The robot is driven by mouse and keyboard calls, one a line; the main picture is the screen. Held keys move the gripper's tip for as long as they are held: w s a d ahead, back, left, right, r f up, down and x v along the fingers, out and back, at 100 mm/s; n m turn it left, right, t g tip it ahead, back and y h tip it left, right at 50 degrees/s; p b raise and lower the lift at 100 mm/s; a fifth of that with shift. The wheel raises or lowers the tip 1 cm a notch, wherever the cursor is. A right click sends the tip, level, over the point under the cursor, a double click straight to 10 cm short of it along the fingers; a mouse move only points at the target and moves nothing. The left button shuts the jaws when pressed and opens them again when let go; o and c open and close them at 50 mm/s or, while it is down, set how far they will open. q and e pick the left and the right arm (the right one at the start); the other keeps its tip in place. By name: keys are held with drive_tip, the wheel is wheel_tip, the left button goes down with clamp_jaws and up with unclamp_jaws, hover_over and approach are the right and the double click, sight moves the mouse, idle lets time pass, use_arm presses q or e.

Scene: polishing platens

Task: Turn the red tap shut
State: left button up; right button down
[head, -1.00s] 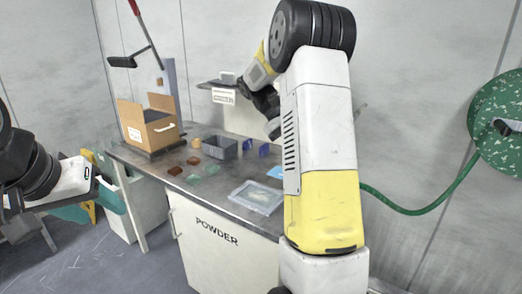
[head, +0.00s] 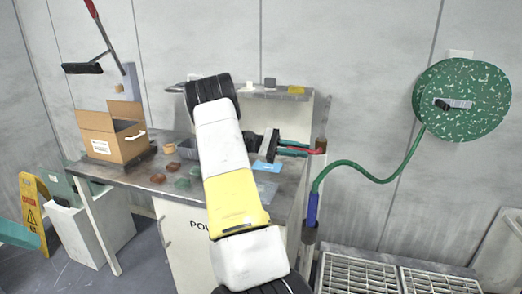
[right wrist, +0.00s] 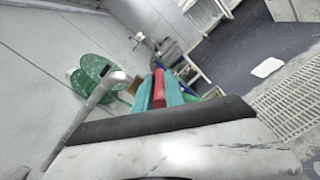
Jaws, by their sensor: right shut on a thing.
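The red tap (head: 302,150) sticks out to the left of an upright brownish pipe (head: 321,138) at the right end of the bench. My right gripper (head: 292,147) reaches it from the left, its green fingers shut on the red lever. In the right wrist view the red lever (right wrist: 159,88) lies between the two green fingers, with a grey metal pipe (right wrist: 95,105) to the left. The tap's body is too small to make out. My left gripper is out of view.
A green hose (head: 385,180) runs from a green reel (head: 465,98) to a blue nozzle (head: 312,209) below the tap. A workbench (head: 120,172) holds a cardboard box (head: 112,135) and several small lumps. A floor grating (head: 360,275) lies at lower right.

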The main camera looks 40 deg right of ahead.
drive_tip(key=shift+f, duration=0.15)
idle(0.4)
drive_tip(key=c, duration=1.4)
unclamp_jaws()
drive_tip(key=v, duration=0.8)
drive_tip(key=shift+f, duration=0.15)
